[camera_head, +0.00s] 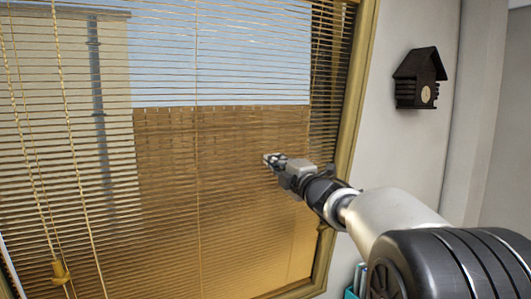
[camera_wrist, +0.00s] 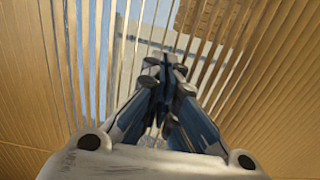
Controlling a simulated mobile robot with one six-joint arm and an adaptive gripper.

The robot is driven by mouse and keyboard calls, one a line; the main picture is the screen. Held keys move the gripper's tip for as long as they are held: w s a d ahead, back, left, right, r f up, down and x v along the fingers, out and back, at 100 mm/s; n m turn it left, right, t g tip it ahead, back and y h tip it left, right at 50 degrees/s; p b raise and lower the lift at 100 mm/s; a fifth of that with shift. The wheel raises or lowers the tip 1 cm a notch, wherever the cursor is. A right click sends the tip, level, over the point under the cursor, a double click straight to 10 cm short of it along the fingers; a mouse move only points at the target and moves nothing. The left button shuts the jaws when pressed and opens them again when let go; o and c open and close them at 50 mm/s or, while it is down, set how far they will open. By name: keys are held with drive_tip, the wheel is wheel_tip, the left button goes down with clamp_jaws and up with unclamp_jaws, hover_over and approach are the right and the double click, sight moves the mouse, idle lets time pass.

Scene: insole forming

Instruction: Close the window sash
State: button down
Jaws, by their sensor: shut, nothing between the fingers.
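The window fills the left and middle of the head view. Its tan wooden frame (camera_head: 355,100) runs down the right side. Slatted blinds (camera_head: 165,180) cover the opening, and building and sky show through the slats. I cannot tell the sash apart from the frame, nor whether it stands open. My gripper (camera_head: 268,160) is shut and empty, in front of the right part of the blinds. In the wrist view the closed fingertips (camera_wrist: 168,62) point at the slats. I cannot tell whether they touch them.
Blind cords (camera_head: 80,170) hang at the left, with a tan tassel (camera_head: 61,272) low down. A dark birdhouse-shaped clock (camera_head: 418,80) hangs on the white wall (camera_head: 400,145) right of the window. A teal object (camera_head: 351,294) shows at the bottom, partly hidden by my arm.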

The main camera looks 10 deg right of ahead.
sight(264, 152)
drive_tip(key=shift+p+x, duration=0.4)
drive_tip(key=shift+x, duration=1.35)
drive_tip(key=shift+s+r, duration=0.1)
